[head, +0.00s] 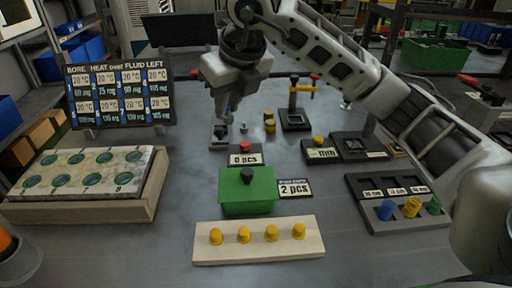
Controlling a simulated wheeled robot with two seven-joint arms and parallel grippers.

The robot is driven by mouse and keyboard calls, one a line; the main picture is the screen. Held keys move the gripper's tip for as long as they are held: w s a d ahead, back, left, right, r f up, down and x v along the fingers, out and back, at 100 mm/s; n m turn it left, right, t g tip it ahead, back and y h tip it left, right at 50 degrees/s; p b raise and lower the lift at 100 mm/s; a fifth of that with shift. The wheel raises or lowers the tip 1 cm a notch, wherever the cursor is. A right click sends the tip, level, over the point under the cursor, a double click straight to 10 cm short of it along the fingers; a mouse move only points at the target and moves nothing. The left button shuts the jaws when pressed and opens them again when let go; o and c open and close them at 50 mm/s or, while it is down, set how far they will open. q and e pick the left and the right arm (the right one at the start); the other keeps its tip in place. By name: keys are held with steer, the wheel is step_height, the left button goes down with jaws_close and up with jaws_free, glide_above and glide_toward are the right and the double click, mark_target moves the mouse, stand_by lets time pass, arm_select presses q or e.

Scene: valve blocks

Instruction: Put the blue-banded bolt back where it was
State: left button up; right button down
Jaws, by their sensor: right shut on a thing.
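My right gripper (229,108) comes in from the upper right and points down above the far middle of the table. It is shut on a small bluish thing, which looks like the blue-banded bolt; the fingers hide much of it and the band is not clear. Below it stands a small dark block (219,143) with a light top; I cannot tell whether the held thing touches it. A small grey bolt-like piece (244,128) stands just to the right. My left gripper is not in view.
A green box (247,197) with a black knob stands mid-table, behind a pale strip (259,250) with several yellow knobs. A valve block (83,183) lies left. A dark rack (387,188) with blue, yellow and green pieces stands right. A sign (119,95) stands back left.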

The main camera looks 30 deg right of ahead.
steer(key=s+d, duration=0.2)
steer(key=s, duration=0.2)
steer(key=shift+n, duration=0.3)
steer(key=w+d+f, duration=0.1)
steer(key=w+f, duration=0.2)
steer(key=w+d+f, duration=0.2)
steer(key=w+f, duration=0.1)
steer(key=w, duration=0.1)
steer(key=w+d+f, duration=0.2)
steer(key=w+f, duration=0.1)
steer(key=w, duration=0.1)
steer(key=shift+w+d+f, duration=0.2)
steer(key=shift+d, duration=0.05)
steer(key=shift+w+d+f, duration=0.15)
steer(key=shift+w+f, duration=0.15)
steer(key=shift+f, duration=1.6)
steer(key=shift+f+b, duration=0.2)
steer(key=shift+b, duration=0.1)
steer(key=c, duration=1.4)
jaws_free()
steer(key=shift+o, duration=0.2)
